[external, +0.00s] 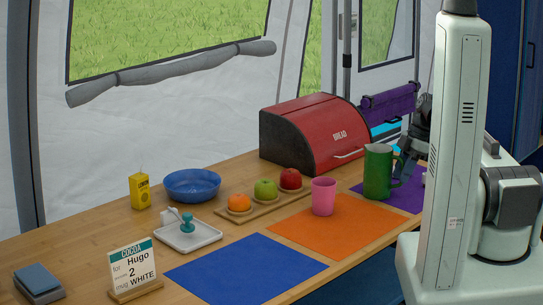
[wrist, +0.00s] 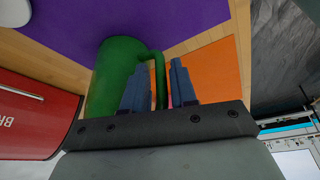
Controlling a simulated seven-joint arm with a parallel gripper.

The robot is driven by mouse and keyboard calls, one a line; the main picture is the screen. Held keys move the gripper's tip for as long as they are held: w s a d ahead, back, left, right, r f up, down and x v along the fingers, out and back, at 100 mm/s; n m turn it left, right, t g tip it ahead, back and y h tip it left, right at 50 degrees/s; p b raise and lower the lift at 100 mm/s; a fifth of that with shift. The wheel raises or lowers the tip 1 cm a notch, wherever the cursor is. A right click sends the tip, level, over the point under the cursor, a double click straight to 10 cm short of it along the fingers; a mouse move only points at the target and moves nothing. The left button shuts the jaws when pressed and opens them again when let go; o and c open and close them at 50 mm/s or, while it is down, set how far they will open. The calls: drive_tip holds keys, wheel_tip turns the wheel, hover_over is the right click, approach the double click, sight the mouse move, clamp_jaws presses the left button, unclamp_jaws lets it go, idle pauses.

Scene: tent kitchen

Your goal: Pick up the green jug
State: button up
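The green jug (external: 378,172) stands upright on the purple mat (external: 407,196), near the right end of the counter. In the wrist view the jug (wrist: 112,70) is at the left of the fingers, its handle (wrist: 159,80) pointing towards them. My gripper (wrist: 160,64) is open, with one blue-grey finger on each side of the handle in the picture. A gap shows between the handle and the right finger; contact with the left finger cannot be told. In the external view my dark gripper is beside the jug's handle side, partly hidden by my arm.
A red bread box (external: 318,132) stands just behind the jug. A pink cup (external: 323,196) is on the orange mat (external: 345,228). Fruit on a wooden board, a blue bowl (external: 192,185), a white tray (external: 187,240) and a cocoa card (external: 133,268) are farther left. The blue mat (external: 245,270) is empty.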

drive_tip(key=shift+a+f, duration=0.1)
drive_tip(key=shift+f, duration=0.25)
clamp_jaws()
idle(0.3)
